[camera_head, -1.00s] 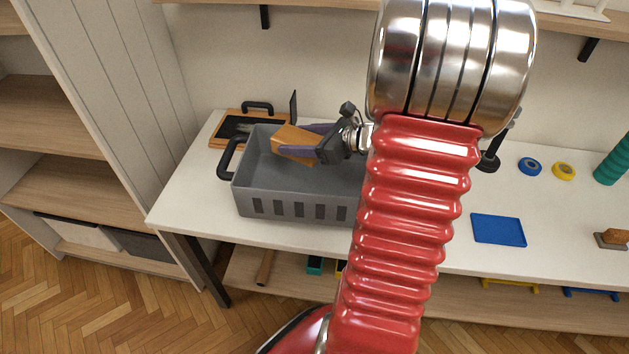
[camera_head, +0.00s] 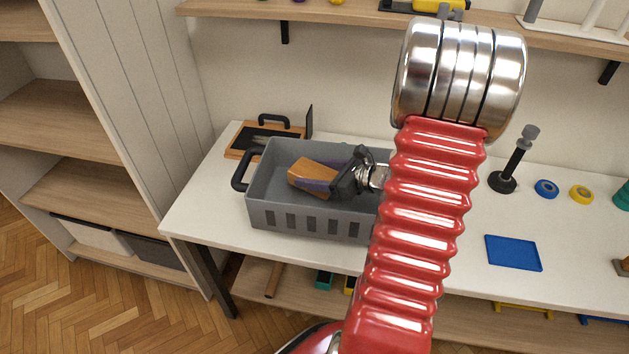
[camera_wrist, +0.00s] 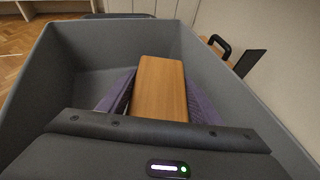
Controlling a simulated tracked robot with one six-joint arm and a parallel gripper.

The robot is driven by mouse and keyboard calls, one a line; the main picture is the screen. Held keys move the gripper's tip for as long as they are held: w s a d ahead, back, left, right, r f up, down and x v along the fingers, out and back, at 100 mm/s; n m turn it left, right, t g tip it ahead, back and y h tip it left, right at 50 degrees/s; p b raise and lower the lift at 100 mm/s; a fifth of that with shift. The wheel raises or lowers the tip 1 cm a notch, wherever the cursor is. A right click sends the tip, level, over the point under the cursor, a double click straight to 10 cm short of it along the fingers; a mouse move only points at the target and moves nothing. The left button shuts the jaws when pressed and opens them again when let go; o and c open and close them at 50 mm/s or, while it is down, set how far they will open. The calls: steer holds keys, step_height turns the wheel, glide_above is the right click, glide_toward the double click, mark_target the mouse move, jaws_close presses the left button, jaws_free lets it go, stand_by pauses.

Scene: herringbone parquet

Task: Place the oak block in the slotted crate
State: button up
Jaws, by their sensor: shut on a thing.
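The oak block (camera_head: 315,174) is an orange-brown wooden block, held tilted between the purple fingers of my gripper (camera_head: 318,181). In the wrist view the block (camera_wrist: 159,88) lies lengthwise between both fingers, inside the walls of the crate. The slotted crate (camera_head: 290,219) is a grey open box with slots along its front wall and a dark handle at its left end. It stands on the white table, and its wall also shows in the wrist view (camera_wrist: 60,75). My gripper is shut on the block. The crate's right end is hidden behind my red arm.
A framed tool case (camera_head: 250,140) with a black handle stands behind the crate. A black stand (camera_head: 503,182), a blue tape roll (camera_head: 546,188), a yellow tape roll (camera_head: 581,194) and a blue tray (camera_head: 513,253) lie to the right. A shelf (camera_head: 340,17) runs above.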

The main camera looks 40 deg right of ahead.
steer(key=shift+f, duration=1.45)
steer(key=shift+f, duration=0.1)
steer(key=o, duration=1.3)
steer(key=shift+v, duration=3.8)
steer(key=shift+w+a, duration=0.1)
